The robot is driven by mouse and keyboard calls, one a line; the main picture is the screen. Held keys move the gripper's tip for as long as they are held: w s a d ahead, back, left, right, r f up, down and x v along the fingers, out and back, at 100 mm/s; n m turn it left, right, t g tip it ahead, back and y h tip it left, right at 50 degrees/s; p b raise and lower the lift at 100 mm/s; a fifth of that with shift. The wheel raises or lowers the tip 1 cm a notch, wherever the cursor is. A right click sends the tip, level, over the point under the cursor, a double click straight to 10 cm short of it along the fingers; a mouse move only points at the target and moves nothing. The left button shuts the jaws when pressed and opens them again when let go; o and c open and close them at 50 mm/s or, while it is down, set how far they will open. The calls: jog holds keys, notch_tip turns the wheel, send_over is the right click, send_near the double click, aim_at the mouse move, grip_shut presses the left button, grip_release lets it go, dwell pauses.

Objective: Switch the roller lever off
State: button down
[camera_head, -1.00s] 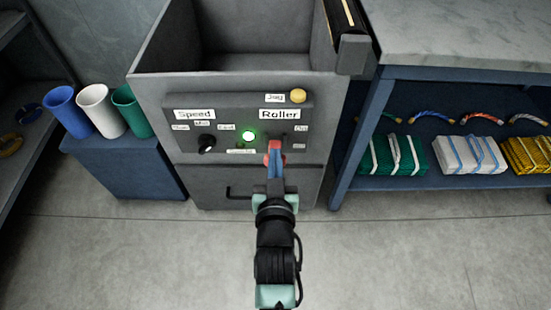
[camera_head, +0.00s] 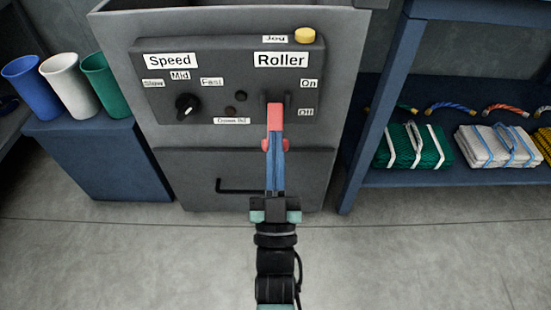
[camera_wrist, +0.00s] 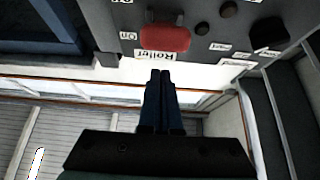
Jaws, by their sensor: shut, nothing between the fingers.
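The roller lever has a red handle (camera_head: 275,116) below the "Roller" label (camera_head: 281,60) on the grey panel. In the head view the handle is level with the "Off" label (camera_head: 306,112), below the "On" label (camera_head: 309,84). The small lamp (camera_head: 240,97) left of the lever is dark. My gripper (camera_head: 275,148) is shut and empty, its blue fingers in front of the lower handle in the head view. In the wrist view the handle (camera_wrist: 165,38) lies just beyond the fingertips (camera_wrist: 160,74), with a small gap showing; contact cannot be told.
The speed knob (camera_head: 187,106) sits left on the panel, and a yellow jog button (camera_head: 305,36) at its top right. A drawer handle (camera_head: 240,186) is below. Blue shelving with net bundles (camera_head: 412,146) stands right; a blue cabinet (camera_head: 98,160) with cups stands left.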

jog(key=shift+w+f+t+b, duration=0.2)
jog(key=shift+f+b, duration=0.65)
jog(key=shift+b, duration=0.15)
jog(key=shift+w+f+t+b, duration=0.15)
jog(key=shift+f+t+b, duration=0.05)
jog(key=shift+f+b, duration=0.7)
jog(key=shift+w+f, duration=0.1)
